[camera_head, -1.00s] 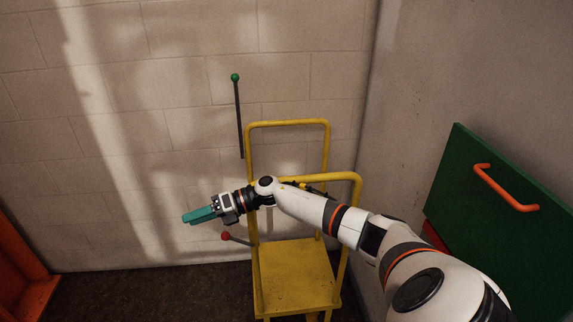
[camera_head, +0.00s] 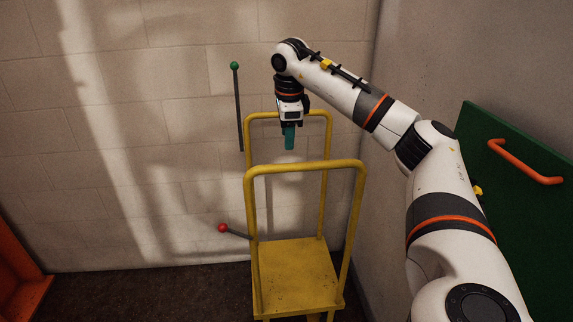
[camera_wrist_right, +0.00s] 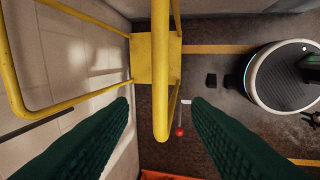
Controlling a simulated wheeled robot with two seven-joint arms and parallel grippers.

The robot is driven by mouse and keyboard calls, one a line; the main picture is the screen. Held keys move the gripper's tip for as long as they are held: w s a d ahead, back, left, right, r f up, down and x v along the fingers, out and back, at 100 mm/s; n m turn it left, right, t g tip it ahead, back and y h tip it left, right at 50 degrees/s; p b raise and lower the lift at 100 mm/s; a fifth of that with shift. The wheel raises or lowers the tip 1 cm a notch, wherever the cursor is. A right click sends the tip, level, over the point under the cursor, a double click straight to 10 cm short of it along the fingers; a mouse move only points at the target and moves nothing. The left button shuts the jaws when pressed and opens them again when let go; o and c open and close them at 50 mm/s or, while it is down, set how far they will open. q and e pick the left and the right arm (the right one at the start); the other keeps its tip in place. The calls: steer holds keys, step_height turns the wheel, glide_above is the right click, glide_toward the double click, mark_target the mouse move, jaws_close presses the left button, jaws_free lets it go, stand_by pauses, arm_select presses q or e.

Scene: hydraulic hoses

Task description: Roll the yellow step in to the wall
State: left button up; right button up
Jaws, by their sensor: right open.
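The yellow step (camera_head: 295,272) stands on the dark floor near the back wall (camera_head: 140,150), with a tall tubular handrail loop at its near and far sides. My right gripper (camera_head: 290,140) points down above the step, near the height of the rail tops. In the right wrist view its two green fingers (camera_wrist_right: 161,104) are spread apart and empty. The yellow near rail (camera_wrist_right: 161,90) runs between them in the picture, below the fingers, seemingly without contact. The step's platform (camera_wrist_right: 148,62) shows further down. My left gripper is out of view.
A green-knobbed lever (camera_head: 238,105) and a red-knobbed lever (camera_head: 230,231) are at the wall, left of the step. A green panel with an orange handle (camera_head: 525,162) stands at the right. An orange frame (camera_head: 20,275) is at lower left. Floor left of the step is clear.

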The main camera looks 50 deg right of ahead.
mark_target(286, 165)
steer(key=f, duration=0.3)
steer(key=w+d+f, duration=0.1)
steer(key=f, duration=0.6)
steer(key=shift+w+d, duration=0.15)
steer(key=shift+w, duration=0.15)
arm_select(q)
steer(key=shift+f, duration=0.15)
arm_select(e)
steer(key=shift+r, duration=0.1)
